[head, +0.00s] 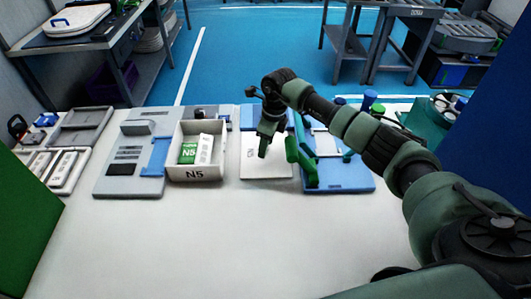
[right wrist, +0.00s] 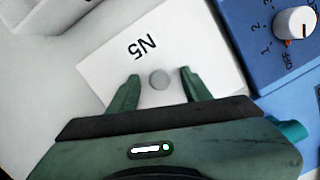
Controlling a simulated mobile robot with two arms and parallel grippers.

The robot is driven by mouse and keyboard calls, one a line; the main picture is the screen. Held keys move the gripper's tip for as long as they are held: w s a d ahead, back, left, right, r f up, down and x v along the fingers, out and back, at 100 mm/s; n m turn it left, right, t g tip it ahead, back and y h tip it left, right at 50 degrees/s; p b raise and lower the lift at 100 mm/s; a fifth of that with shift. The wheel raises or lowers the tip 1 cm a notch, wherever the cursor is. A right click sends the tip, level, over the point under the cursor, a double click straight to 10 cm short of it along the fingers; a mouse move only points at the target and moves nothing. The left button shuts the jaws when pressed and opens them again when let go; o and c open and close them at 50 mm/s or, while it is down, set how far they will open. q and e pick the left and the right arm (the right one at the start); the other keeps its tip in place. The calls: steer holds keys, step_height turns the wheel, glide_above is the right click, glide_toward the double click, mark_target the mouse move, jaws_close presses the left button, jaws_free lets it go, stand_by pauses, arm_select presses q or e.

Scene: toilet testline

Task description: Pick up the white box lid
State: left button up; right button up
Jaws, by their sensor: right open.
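The white box lid (head: 266,171) lies flat on the white table, right of the open white box marked N5 (head: 195,174). In the right wrist view the lid (right wrist: 112,68) shows a printed "N5" and a round grey knob (right wrist: 160,79). My right gripper (head: 283,157) is above the lid, over its right part in the head view. In the right wrist view its open fingers (right wrist: 160,75) stand on either side of the knob, with nothing held. Whether they touch the lid cannot be told. My left gripper is not in view.
The box holds green and white packs (head: 196,150). A blue device (head: 338,178) with a knob sits close to the lid's right. A grey and blue fixture (head: 130,177) stands left of the box, and grey trays (head: 82,127) lie farther left. The table's front is clear.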

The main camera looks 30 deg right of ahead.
jaws_close()
steer(key=shift+r, duration=0.1)
